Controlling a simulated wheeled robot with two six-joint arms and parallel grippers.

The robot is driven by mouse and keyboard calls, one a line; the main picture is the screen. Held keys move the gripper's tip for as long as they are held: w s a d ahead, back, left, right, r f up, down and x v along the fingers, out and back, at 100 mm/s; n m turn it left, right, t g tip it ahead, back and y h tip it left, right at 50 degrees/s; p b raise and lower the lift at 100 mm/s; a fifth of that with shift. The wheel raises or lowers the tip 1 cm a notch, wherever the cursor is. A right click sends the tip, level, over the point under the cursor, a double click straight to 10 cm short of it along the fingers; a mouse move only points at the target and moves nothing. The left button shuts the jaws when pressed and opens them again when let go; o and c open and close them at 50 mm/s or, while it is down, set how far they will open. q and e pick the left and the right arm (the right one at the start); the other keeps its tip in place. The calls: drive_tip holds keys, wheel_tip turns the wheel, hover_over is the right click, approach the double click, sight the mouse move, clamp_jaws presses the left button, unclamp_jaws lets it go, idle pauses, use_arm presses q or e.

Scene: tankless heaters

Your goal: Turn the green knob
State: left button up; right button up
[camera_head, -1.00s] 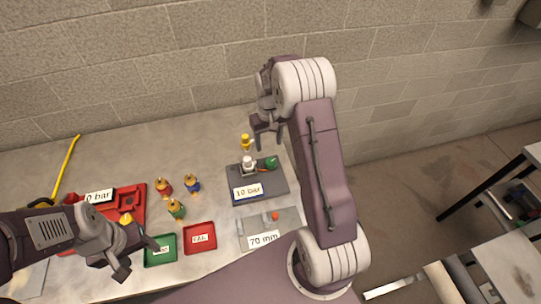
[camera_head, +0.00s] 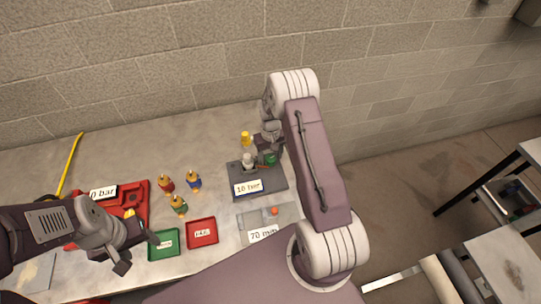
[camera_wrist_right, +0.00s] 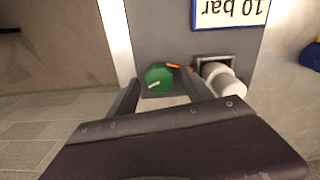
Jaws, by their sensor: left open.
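The green knob (camera_head: 270,159) is on the right of a dark grey plate (camera_head: 268,184) labelled "10 bar", next to a white cylindrical fitting (camera_head: 248,160). The knob also shows in the right wrist view (camera_wrist_right: 158,78), with a pale mark on its face. My right gripper (camera_head: 266,147) has come down at the knob. In the right wrist view its two fingers (camera_wrist_right: 160,92) are apart, one towards each side of the knob; contact cannot be told. My left gripper (camera_head: 140,254) is open and empty by the green tray.
A green tray (camera_head: 164,254) and a red tray (camera_head: 214,233) lie at the front. Several coloured fittings with yellow tops (camera_head: 193,181) stand behind them. A red base (camera_head: 142,188) is at left, a "70 mm" plate (camera_head: 250,219) in front of the grey one.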

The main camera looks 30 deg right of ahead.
clamp_jaws()
drive_tip(key=shift+m, duration=0.4)
drive_tip(key=m+b, duration=0.1)
drive_tip(key=m, duration=0.3)
drive_tip(key=shift+m, duration=0.4)
drive_tip(key=m+b, duration=0.1)
drive_tip(key=m, duration=0.5)
drive_tip(key=shift+m, duration=0.4)
drive_tip(key=shift+w, duration=0.1)
drive_tip(key=shift+o, duration=0.3)
unclamp_jaws()
